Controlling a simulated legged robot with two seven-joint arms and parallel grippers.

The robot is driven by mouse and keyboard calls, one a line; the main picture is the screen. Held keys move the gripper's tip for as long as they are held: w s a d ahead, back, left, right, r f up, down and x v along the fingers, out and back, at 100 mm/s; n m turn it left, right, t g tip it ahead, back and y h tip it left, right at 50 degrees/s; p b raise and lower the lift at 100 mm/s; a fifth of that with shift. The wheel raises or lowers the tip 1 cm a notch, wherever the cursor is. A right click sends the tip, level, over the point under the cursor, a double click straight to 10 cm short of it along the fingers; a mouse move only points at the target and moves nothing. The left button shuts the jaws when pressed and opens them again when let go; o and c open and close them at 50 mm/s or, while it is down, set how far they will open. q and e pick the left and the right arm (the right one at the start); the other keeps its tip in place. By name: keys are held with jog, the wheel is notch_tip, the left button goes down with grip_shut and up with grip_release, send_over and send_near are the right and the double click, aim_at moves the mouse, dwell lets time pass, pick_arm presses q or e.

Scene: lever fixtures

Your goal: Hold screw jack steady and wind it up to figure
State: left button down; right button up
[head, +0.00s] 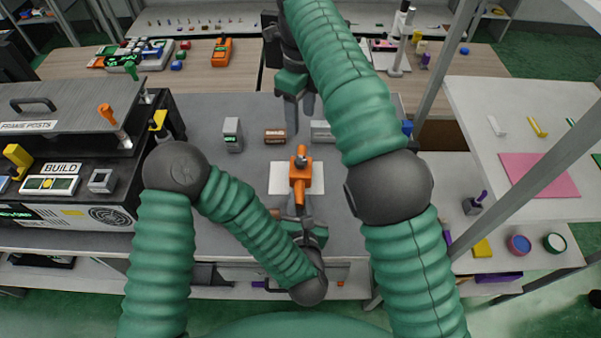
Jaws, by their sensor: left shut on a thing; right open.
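The orange screw jack (300,176) stands on a white plate (280,180) in the middle of the grey bench, with a grey screw top. My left gripper (299,207) reaches in from the near side and is shut on the jack's near end. Its jaws partly hide that end. My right gripper (296,118) hangs beyond the jack, apart from it, with its fingers open and empty. A small grey box (232,134) with a greenish face stands to the jack's left; its reading is too small to make out.
A brown block (275,136) and a grey block (321,131) stand behind the jack. A black BUILD machine (60,205) fills the left side. A grey post (443,60) and white shelf (480,115) are on the right. Bench beside the white plate is clear on the left.

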pick_arm(q)
jog(key=shift+a+f, duration=0.15)
jog(key=shift+f, duration=0.05)
jog(key=c, duration=1.5)
grip_release()
jog(key=o, duration=0.3)
jog(key=shift+o, duration=0.4)
jog(key=shift+a+r, duration=0.1)
jog(key=shift+a, duration=0.05)
pick_arm(e)
jog(key=shift+a, duration=0.4)
pick_arm(q)
jog(key=shift+d, duration=0.3)
pick_arm(e)
jog(key=shift+d, duration=0.3)
pick_arm(q)
jog(key=shift+a, duration=0.1)
pick_arm(e)
jog(key=shift+a, duration=0.1)
pick_arm(q)
jog(key=shift+s, duration=0.1)
jog(key=v, duration=0.7)
jog(key=shift+s+r, duration=0.15)
jog(key=shift+a, duration=0.1)
pick_arm(e)
jog(key=shift+f, duration=0.1)
